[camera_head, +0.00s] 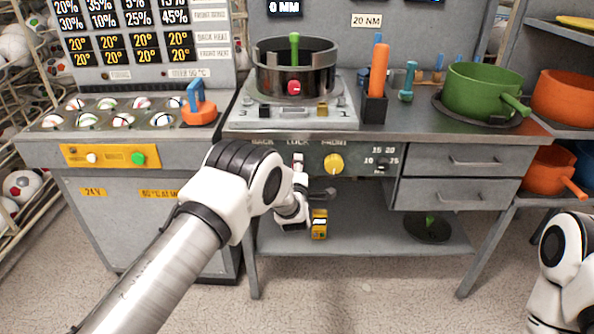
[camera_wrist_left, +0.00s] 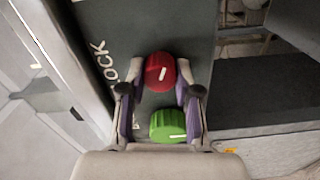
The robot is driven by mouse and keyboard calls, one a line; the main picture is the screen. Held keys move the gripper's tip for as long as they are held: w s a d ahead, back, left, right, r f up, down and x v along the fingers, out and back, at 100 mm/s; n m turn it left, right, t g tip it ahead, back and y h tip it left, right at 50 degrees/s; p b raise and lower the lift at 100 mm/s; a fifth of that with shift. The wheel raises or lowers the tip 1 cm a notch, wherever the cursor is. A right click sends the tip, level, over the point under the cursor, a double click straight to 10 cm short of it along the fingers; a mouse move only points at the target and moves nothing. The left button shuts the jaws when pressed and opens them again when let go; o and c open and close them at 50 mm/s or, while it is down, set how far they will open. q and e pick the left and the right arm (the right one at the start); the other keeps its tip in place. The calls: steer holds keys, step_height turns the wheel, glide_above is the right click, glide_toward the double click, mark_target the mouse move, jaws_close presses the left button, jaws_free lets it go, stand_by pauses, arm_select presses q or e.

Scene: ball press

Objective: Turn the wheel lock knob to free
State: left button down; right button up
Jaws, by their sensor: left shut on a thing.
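The red knob (camera_wrist_left: 160,72) is on the dark panel beside the word LOCK in the left wrist view. It has a white pointer mark, slightly tilted. My left gripper (camera_wrist_left: 161,82) is shut on the red knob, one fingertip on each side. A green knob (camera_wrist_left: 168,126) with a white mark nearly level shows nearer the palm, between the fingers. My right gripper is out of view; only part of that arm shows at the right edge.
A yellow knob (camera_head: 333,164) and a small black dial (camera_head: 384,164) sit on the panel to the right. The bench top above carries a black ring fixture (camera_head: 262,80). Drawers (camera_head: 470,160) are farther right. A lower shelf (camera_head: 385,238) is mostly clear.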

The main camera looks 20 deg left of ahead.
arm_select(q)
steer(key=shift+n+b, duration=0.8)
steer(key=shift+n, duration=1.4)
steer(key=c, duration=0.8)
jaws_free()
steer(key=shift+f, duration=0.1)
steer(key=v, duration=1.2)
